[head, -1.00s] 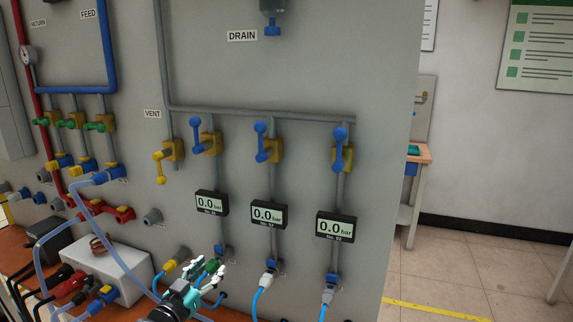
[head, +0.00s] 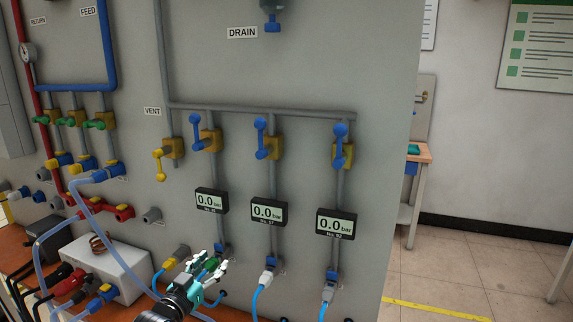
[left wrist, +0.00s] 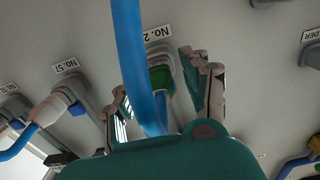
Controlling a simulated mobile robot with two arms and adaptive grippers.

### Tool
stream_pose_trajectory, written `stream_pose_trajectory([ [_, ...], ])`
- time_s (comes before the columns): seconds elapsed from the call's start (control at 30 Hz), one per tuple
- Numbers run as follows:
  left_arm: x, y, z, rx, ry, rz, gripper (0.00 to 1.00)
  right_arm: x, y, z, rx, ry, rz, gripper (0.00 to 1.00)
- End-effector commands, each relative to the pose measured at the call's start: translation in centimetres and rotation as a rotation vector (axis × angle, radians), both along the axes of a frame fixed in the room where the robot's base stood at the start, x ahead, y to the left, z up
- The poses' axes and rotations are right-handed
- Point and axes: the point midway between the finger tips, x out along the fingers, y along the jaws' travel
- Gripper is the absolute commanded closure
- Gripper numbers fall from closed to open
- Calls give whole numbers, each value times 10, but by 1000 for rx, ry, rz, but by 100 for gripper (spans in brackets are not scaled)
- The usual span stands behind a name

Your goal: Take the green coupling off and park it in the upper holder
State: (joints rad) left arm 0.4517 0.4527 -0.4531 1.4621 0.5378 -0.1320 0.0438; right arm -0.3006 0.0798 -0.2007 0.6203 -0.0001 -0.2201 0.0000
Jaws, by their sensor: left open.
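The green coupling (head: 211,264) sits on the panel at the lower end of the leftmost drain line, below the first gauge. In the left wrist view the green coupling (left wrist: 160,78) is under the "No. 2…" label, with a blue hose hanging from it across the picture. My left gripper (head: 222,257) is open, one finger on each side of the coupling; in the wrist view there are gaps between the fingers and it. My right gripper is not in view.
Two grey couplings with blue hoses (head: 267,277) (head: 328,292) hang to the right of the green one. A yellow coupling (head: 180,255) sits close to its left. Gauges (head: 211,202) and blue valve handles are above. A white box (head: 105,270) stands on the bench at left.

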Motion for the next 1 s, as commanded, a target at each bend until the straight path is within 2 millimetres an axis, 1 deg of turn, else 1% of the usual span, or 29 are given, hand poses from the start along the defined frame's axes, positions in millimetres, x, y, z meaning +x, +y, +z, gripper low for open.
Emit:
stream_pose_trajectory([
  [0.6,0,0,0,0,0,0,52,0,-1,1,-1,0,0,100],
  [0.63,0,0,0,0,0,0,53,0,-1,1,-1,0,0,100],
  [0.9,0,0,0,0,0,0,89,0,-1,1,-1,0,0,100],
  [1.0,0,0,0,0,-1,0,100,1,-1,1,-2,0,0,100],
])
